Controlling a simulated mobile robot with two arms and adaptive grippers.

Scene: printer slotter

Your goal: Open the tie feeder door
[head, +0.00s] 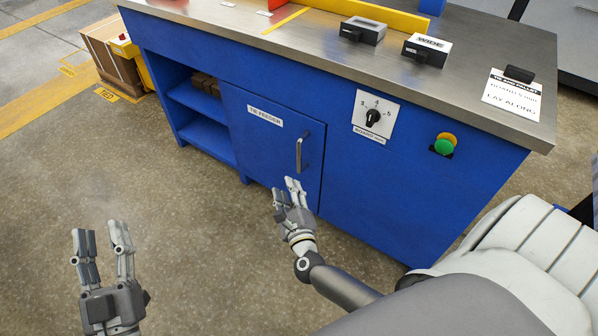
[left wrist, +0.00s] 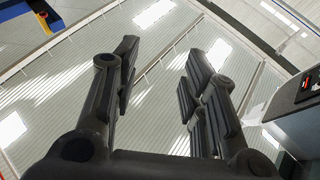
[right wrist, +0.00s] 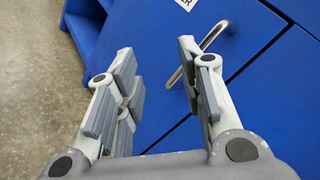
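The tie feeder door (head: 270,150) is a blue panel labelled "TIE FEEDER" on the front of the blue cabinet. It looks closed. Its silver bar handle (head: 301,152) stands upright near the door's right edge. In the right wrist view the handle (right wrist: 187,62) shows just beyond the fingertips. My right gripper (head: 290,186) is open and empty, in front of the door and just below the handle. It also shows open in the right wrist view (right wrist: 155,65). My left gripper (head: 102,235) is open and empty over the floor at lower left, also seen in the left wrist view (left wrist: 158,75).
Open blue shelves (head: 203,112) lie left of the door. A dial (head: 374,116) and a green button (head: 444,145) are on the panel to the right. The steel worktop (head: 320,50) overhangs above. The floor (head: 150,190) in front is clear.

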